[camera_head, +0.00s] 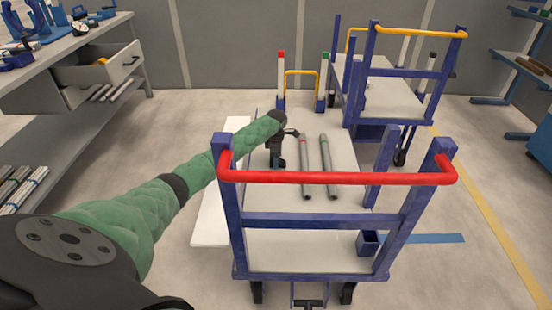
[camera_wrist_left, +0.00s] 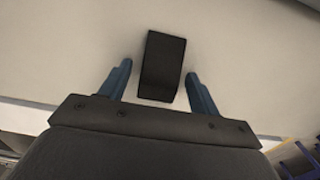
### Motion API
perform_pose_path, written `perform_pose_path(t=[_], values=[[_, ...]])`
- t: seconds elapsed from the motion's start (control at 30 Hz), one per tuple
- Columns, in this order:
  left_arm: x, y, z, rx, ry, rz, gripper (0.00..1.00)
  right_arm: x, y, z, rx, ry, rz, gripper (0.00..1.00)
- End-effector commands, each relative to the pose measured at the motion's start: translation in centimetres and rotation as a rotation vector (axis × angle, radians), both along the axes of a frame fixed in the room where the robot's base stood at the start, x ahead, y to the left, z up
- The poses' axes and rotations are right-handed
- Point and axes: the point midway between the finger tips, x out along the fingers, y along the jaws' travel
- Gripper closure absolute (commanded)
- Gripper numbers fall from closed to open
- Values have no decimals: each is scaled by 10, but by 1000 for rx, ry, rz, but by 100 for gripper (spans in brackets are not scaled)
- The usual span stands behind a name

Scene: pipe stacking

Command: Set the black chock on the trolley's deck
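The black chock (camera_wrist_left: 162,66) lies on a pale flat surface in the left wrist view, between the blue fingers of my left gripper (camera_wrist_left: 158,70). A gap shows on each side of the chock, so the fingers are open and not on it. In the head view my left gripper (camera_head: 278,160) points down over the left part of the trolley's deck (camera_head: 345,155). The chock cannot be made out there, as the gripper covers that spot. My right gripper is not in view.
Two grey pipes (camera_head: 327,165) lie on the deck right of my left gripper. The trolley's red handle (camera_head: 340,178) and blue front frame stand nearer. A small blue box (camera_head: 368,242) is at the front right. A second trolley (camera_head: 385,100) stands behind.

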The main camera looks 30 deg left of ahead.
Motion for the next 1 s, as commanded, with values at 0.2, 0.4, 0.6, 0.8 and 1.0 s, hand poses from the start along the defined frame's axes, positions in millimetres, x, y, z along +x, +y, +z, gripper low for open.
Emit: perform_pose_path(t=[0.2, 0.4, 0.6, 0.8, 1.0], values=[[0, 0, 0, 0, 0, 0, 38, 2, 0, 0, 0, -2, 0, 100], [0, 0, 21, 0, -1, 0, 38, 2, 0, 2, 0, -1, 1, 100], [0, 0, 59, 0, -2, 0, 38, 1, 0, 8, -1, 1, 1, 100], [0, 0, 94, 0, -1, 0, 38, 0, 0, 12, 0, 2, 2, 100], [0, 0, 116, 0, 0, 0, 38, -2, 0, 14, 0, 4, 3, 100]])
